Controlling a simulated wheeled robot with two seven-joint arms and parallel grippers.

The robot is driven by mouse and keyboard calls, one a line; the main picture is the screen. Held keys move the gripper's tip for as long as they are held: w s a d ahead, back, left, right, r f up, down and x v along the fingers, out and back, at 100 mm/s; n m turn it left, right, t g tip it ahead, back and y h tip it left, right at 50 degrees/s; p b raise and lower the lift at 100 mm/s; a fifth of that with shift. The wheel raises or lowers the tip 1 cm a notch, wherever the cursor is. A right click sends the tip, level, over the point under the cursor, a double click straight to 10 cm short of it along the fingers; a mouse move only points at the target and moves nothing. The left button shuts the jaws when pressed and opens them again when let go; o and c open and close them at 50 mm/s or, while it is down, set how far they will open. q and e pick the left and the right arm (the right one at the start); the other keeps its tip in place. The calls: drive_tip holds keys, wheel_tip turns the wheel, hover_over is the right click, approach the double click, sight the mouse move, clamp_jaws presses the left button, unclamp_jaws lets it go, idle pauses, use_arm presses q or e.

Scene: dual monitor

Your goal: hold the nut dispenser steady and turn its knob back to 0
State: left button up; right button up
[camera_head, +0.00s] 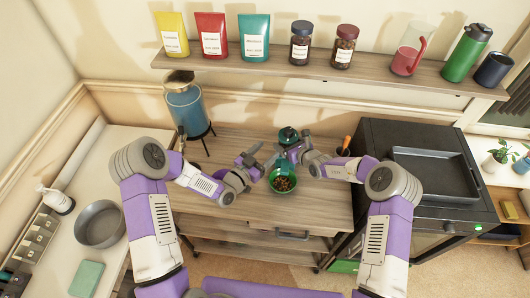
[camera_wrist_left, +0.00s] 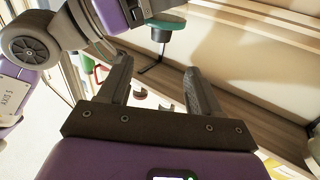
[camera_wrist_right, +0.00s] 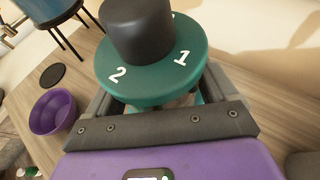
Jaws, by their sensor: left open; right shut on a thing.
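The nut dispenser (camera_head: 288,136) stands on the wooden cabinet, with its green top showing in the head view. In the right wrist view its green dial (camera_wrist_right: 150,75) bears the numbers 2 and 1, with a dark knob (camera_wrist_right: 137,28) on top; no 0 shows there. My right gripper (camera_head: 294,152) is shut on the dispenser's body just below the dial. My left gripper (camera_head: 262,160) is open and empty, to the left of the dispenser and apart from it. The dispenser's green part (camera_wrist_left: 165,23) also shows at the top of the left wrist view, partly behind my right arm.
A purple bowl (camera_wrist_right: 55,112) and a dark disc (camera_wrist_right: 52,75) lie nearby. A blue drink dispenser (camera_head: 186,108) stands at the back left. A black oven (camera_head: 415,165) is at the right, and a loaded shelf (camera_head: 330,73) runs above.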

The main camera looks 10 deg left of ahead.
use_arm(q)
drive_tip(key=w+a+r+n+t+y, duration=0.3)
drive_tip(key=w+r+n+t+y, duration=0.15)
drive_tip(key=w+r+y, duration=0.5)
wheel_tip(320, 180, up, 3)
drive_tip(key=n+g+y, duration=0.3)
drive_tip(key=n+g, duration=0.7)
drive_tip(key=g, duration=0.6)
hover_over(289, 130)
drive_tip(key=s+d, duration=0.2)
drive_tip(key=s, duration=0.3)
drive_tip(key=shift+t+h, duration=0.25)
drive_tip(key=shift+h, duration=0.1)
drive_tip(key=x, duration=1.2)
drive_tip(key=shift+w+d+r, duration=0.1)
drive_tip(key=shift+w, duration=0.15)
